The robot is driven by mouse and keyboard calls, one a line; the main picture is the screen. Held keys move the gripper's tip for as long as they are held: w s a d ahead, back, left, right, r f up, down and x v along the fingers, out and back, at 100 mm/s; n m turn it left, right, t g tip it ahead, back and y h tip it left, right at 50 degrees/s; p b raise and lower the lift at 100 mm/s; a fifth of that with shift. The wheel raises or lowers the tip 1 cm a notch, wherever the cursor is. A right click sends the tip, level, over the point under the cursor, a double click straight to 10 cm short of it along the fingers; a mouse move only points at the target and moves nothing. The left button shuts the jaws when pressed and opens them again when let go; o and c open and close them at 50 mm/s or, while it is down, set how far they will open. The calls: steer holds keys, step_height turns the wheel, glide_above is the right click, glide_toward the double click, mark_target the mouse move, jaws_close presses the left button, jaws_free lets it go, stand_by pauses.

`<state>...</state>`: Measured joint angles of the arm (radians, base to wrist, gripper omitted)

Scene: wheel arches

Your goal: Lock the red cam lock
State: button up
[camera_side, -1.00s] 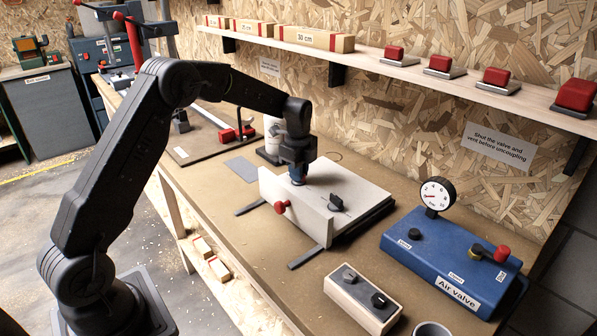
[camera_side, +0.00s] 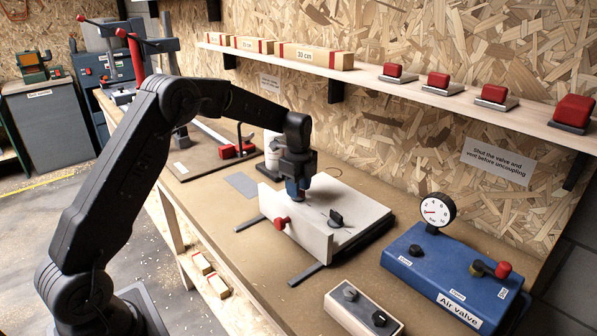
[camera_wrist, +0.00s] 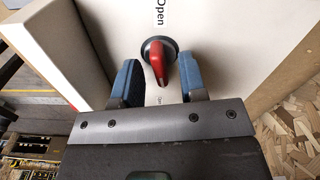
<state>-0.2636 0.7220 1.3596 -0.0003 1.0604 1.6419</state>
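The red cam lock (camera_wrist: 158,60) is a red lever on a dark round base, set on a pale panel (camera_wrist: 85,25). In the wrist view, its narrow end points down, toward my gripper's body. The word "Open" is printed above it, and a small label below it is too blurred to read. My gripper (camera_wrist: 160,72) is open, with one blue finger on each side of the lever and a gap at each.
A blue air valve unit (camera_side: 440,272) with a gauge (camera_side: 436,209) stands to the right. A two-knob box (camera_side: 363,310) is in front. A shelf (camera_side: 400,83) runs behind.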

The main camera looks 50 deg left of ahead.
step_height(320, 180, up, 13)
steer(key=shift+r, duration=0.2)
stand_by(0.5)
